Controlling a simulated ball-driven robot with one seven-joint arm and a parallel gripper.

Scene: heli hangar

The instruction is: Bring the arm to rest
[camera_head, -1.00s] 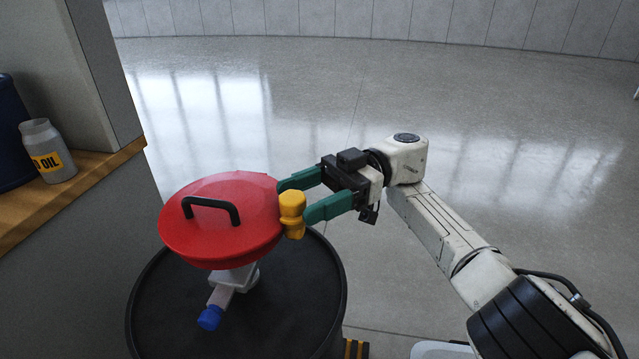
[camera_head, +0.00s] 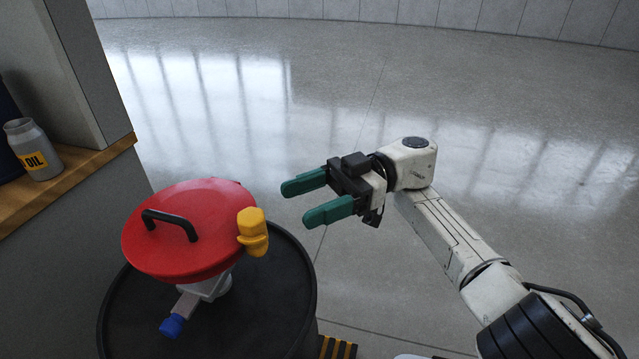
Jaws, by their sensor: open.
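My gripper (camera_head: 302,201) is open and empty, with two green fingers pointing left. It is in the air to the right of a red round lid (camera_head: 200,245) with a black handle (camera_head: 170,224). A yellow knob (camera_head: 252,231) sits at the lid's right edge, and a clear gap separates it from my fingertips. My white arm reaches in from the lower right.
The lid is above a dark drum top (camera_head: 270,310), over a grey fitting with a blue end (camera_head: 172,325). A wooden shelf (camera_head: 75,180) with an oil bottle (camera_head: 33,150) is at the left. The grey floor (camera_head: 520,130) beyond my arm is clear.

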